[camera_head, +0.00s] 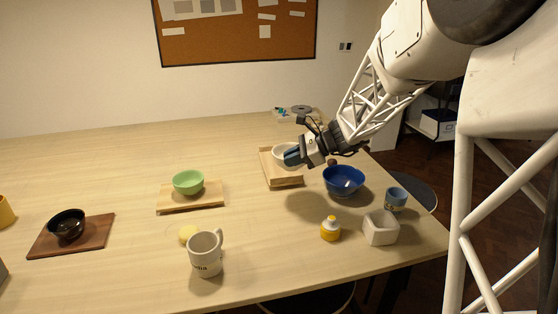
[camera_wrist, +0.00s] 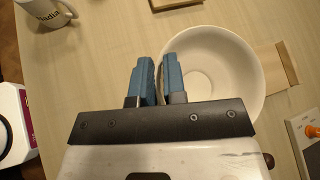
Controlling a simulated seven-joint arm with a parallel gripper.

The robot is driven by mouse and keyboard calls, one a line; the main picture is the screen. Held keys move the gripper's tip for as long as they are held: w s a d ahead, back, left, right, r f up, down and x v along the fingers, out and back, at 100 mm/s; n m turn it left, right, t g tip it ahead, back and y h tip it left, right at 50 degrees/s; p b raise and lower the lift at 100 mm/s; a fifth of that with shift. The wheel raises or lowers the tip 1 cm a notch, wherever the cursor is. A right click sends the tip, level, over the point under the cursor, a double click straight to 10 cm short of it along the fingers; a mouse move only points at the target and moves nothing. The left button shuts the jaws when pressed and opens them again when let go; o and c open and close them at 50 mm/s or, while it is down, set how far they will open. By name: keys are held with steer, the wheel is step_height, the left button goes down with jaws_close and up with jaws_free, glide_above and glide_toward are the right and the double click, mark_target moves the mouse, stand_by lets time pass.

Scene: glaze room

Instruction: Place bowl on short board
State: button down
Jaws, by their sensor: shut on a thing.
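My gripper (camera_head: 291,157) is shut on the rim of a white bowl (camera_head: 281,149), with one blue finger inside the bowl and one outside. In the wrist view the bowl (camera_wrist: 225,80) looks upright and empty, and the fingers (camera_wrist: 158,80) grip its left rim. The bowl is over a light wooden board (camera_head: 285,182), whose end (camera_wrist: 278,68) shows past the bowl in the wrist view. I cannot tell whether the bowl touches it. Another light board (camera_head: 215,199) holds a green bowl (camera_head: 188,182). A dark brown board (camera_head: 97,231) holds a black bowl (camera_head: 66,225).
A blue bowl (camera_head: 343,180) stands close to my gripper on the right. A yellow bottle (camera_head: 330,231), white square pot (camera_head: 380,228), blue cup (camera_head: 396,198) and white mug (camera_head: 205,255) stand toward the front. The table's back left is clear.

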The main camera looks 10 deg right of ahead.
mark_target(281, 152)
step_height(281, 152, down, 5)
steer(key=shift+a, duration=0.1)
stand_by(0.5)
steer(key=w+f, duration=0.1)
steer(key=w, duration=1.4)
steer(key=shift+d+f, duration=0.2)
steer(key=shift+d, duration=0.25)
steer(key=shift+w, duration=0.15)
steer(key=shift+w+f, duration=0.15)
steer(key=shift+f, duration=0.75)
steer(key=shift+w+f, duration=0.15)
steer(key=shift+f, duration=0.75)
